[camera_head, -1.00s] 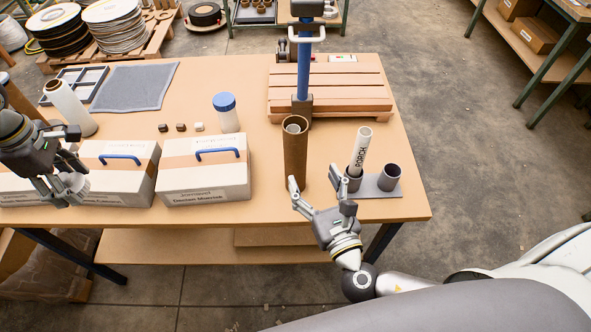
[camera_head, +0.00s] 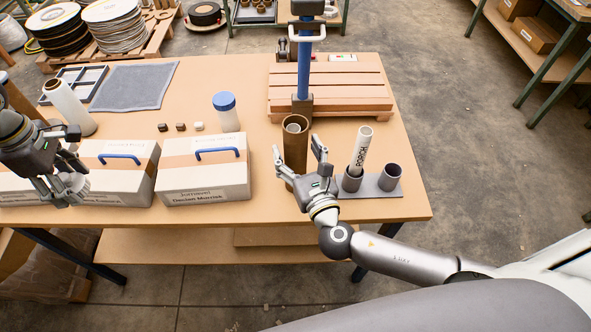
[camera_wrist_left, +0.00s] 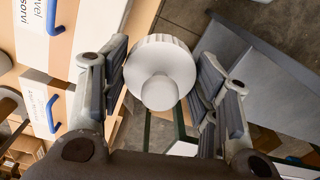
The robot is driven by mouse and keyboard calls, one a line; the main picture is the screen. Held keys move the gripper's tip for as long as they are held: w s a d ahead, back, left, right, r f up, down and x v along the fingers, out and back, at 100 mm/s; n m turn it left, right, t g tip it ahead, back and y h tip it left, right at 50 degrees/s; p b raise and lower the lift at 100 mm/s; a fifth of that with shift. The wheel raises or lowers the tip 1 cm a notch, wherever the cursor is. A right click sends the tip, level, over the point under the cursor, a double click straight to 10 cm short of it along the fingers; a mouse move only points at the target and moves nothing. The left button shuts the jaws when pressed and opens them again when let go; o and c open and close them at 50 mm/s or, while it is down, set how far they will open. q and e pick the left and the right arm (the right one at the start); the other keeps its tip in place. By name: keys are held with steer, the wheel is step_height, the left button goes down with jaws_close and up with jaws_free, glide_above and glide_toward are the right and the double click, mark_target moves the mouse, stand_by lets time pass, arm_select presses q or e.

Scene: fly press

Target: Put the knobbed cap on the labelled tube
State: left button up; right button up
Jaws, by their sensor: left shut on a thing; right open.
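The labelled tube (camera_head: 362,148), white with dark lettering, leans in the left cup of a grey two-cup holder (camera_head: 372,190) near the table's right front corner. Its top end is open. My left gripper (camera_head: 76,184) is at the far left, in front of the white cartons. It is shut on the knobbed cap (camera_wrist_left: 163,72), a white ribbed disc with a round knob facing the wrist camera. In the head view the cap is mostly hidden by the fingers. My right gripper (camera_head: 305,162) is open and empty, in front of the brown tube and left of the holder.
A brown tube (camera_head: 295,135) with a paler tube inside stands left of the holder. White cartons with blue handles (camera_head: 205,180) line the front left. A blue-capped bottle (camera_head: 227,115) stands behind them. A blue press column (camera_head: 304,70) rises at the back. The holder's right cup (camera_head: 390,176) is empty.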

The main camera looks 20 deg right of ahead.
steer(key=shift+w+f, duration=0.1)
steer(key=shift+w, duration=0.7)
steer(key=shift+s, duration=0.1)
jaws_close()
